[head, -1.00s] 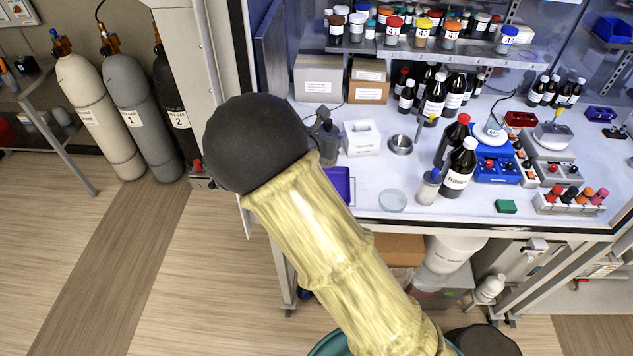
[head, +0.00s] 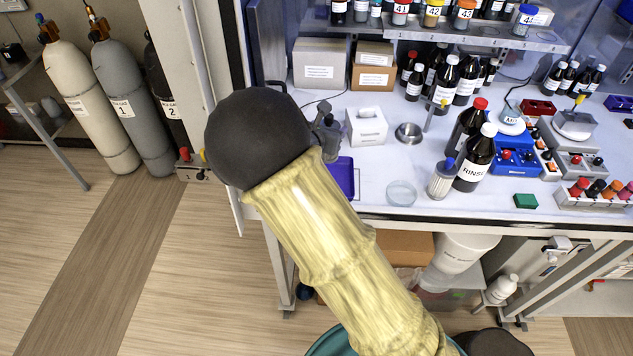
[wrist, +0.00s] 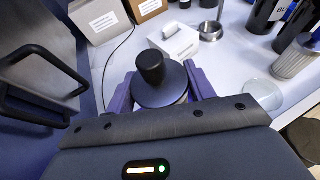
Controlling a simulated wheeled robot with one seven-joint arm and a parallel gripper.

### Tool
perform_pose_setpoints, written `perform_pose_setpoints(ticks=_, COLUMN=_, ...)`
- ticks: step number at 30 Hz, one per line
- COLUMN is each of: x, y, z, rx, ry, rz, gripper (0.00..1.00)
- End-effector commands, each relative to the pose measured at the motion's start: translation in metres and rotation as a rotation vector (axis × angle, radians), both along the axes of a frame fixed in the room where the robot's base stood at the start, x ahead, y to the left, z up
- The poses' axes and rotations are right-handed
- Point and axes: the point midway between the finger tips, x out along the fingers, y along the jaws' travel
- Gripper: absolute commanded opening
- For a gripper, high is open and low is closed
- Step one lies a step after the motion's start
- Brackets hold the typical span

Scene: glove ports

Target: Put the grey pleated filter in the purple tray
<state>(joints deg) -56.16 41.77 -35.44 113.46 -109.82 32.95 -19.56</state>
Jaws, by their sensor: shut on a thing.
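My gripper (wrist: 160,88) is shut on the grey filter (wrist: 151,92), seen from above as a dark round top with a black knob. Its pleats are hidden from the wrist camera. Purple strips flank it there; I cannot tell whether they are jaws or tray walls. In the head view the filter (head: 326,124) shows small beyond my arm's dark round joint, upright or nearly so. The purple tray (head: 345,178) lies at the bench's front left, just below the gripper in the picture and partly hidden by my arm. The gap between filter and tray is unclear.
A blue-capped pleated cylinder (head: 440,181) stands beside the RINSE bottle (head: 474,160). A glass dish (head: 401,193), white box (head: 367,127) and metal cup (head: 408,132) stand right of the tray. Cardboard boxes (head: 372,66) are behind. A cabinet side panel (head: 195,60) borders the left.

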Motion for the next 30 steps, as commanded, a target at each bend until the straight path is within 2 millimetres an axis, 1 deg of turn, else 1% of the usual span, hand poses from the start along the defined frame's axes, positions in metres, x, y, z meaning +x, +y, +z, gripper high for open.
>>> perform_pose_setpoints(ticks=5, x=0.000, y=0.000, z=-0.002, rx=-0.001, ry=0.001, rz=-0.001, gripper=0.27)
perform_pose_setpoints(ticks=8, x=0.000, y=0.000, z=-0.015, rx=-0.005, ry=0.003, rz=-0.001, gripper=0.27)
perform_pose_setpoints(ticks=12, x=0.000, y=-0.001, z=-0.039, rx=-0.006, ry=0.003, rz=0.000, gripper=0.27)
perform_pose_setpoints(ticks=15, x=0.000, y=0.000, z=-0.052, rx=-0.004, ry=0.003, rz=0.000, gripper=0.27)
perform_pose_setpoints(ticks=18, x=0.000, y=0.000, z=-0.058, rx=-0.001, ry=0.000, rz=0.000, gripper=0.27)
perform_pose_setpoints(ticks=26, x=0.000, y=0.000, z=-0.058, rx=0.000, ry=-0.001, rz=0.000, gripper=0.27)
perform_pose_setpoints(ticks=30, x=0.000, y=0.000, z=-0.068, rx=-0.002, ry=0.001, rz=-0.001, gripper=0.27)
